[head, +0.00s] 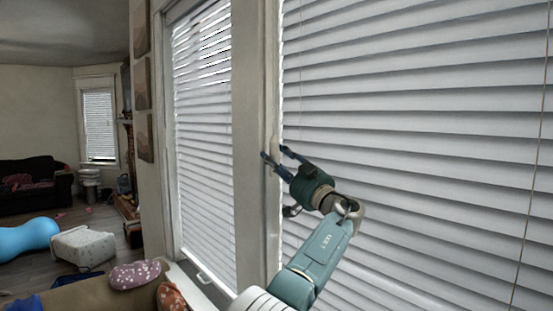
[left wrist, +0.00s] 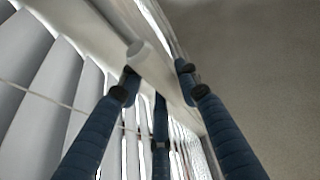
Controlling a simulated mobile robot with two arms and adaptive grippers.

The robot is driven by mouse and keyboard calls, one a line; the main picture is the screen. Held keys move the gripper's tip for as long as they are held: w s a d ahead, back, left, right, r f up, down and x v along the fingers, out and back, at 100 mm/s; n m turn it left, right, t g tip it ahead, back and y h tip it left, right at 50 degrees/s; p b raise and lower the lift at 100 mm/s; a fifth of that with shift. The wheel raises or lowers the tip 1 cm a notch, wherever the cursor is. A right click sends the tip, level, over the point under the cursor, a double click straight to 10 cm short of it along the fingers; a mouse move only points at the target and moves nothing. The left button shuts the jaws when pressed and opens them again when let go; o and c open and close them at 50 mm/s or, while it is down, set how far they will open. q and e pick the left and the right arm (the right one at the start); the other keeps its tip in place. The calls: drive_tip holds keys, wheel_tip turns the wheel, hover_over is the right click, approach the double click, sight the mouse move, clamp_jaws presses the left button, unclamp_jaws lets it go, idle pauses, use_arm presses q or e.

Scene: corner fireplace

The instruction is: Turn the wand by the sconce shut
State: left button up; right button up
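A pale rod with a rounded end, which looks like the wand (left wrist: 150,65), runs between the fingers of my left gripper (left wrist: 157,78) in the left wrist view. In the head view my left gripper (head: 275,154) is at the window post, its fingers spread around a small pale piece (head: 275,148). The fingers look open, with a gap between the rod and the right fingertip. I cannot tell whether the left fingertip touches the rod. No sconce can be made out. My right gripper is not in view.
Wide white blinds (head: 420,130) fill the right side, with slats tilted and close behind my arm. A narrower blind (head: 203,140) hangs left of the post (head: 252,110). A sofa with cushions (head: 135,275) stands below left.

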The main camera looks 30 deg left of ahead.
use_arm(q)
drive_tip(key=shift+o, duration=1)
drive_tip(key=v, duration=1.2)
drive_tip(key=shift+a+f, duration=0.1)
